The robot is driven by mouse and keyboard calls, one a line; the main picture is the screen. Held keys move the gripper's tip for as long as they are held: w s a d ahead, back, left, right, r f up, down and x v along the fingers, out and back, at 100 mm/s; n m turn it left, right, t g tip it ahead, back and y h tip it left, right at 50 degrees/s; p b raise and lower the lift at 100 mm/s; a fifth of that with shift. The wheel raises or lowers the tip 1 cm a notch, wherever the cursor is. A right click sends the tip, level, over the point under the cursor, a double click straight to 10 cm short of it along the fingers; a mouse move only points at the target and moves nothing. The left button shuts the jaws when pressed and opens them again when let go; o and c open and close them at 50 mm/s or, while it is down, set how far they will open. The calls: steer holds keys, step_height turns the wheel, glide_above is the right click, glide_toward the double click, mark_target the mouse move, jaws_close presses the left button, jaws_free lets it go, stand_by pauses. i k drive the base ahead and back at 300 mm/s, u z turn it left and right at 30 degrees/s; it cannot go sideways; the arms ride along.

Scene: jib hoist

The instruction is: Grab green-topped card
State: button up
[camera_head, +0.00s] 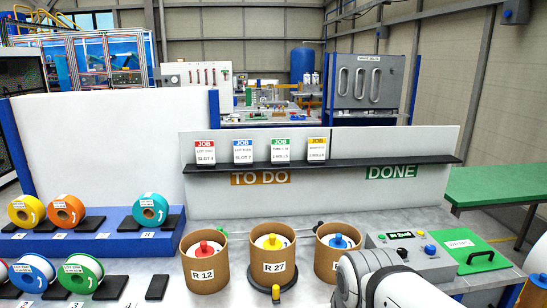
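The green-topped JOB card (281,150) stands upright on the black ledge (370,163), above the orange TO DO label. It is third from the left in a row of cards, between a blue-topped card (243,151) and a yellow-topped card (317,149). A red-topped card (205,152) stands at the left end. The small print on the cards is hard to read. A white link of my arm shows at the bottom right, well below and right of the green-topped card. My gripper is not in view.
Open drums marked R 12 (203,277) and R 27 (272,268), and a third drum (330,262), stand below the ledge. A grey control box (412,258) is on the right. Coloured spools sit at the left. The ledge is bare above the green DONE label (391,172).

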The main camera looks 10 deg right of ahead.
mark_target(279, 148)
steer(key=u, duration=0.05)
steer(key=i, duration=1)
steer(key=z, duration=0.05)
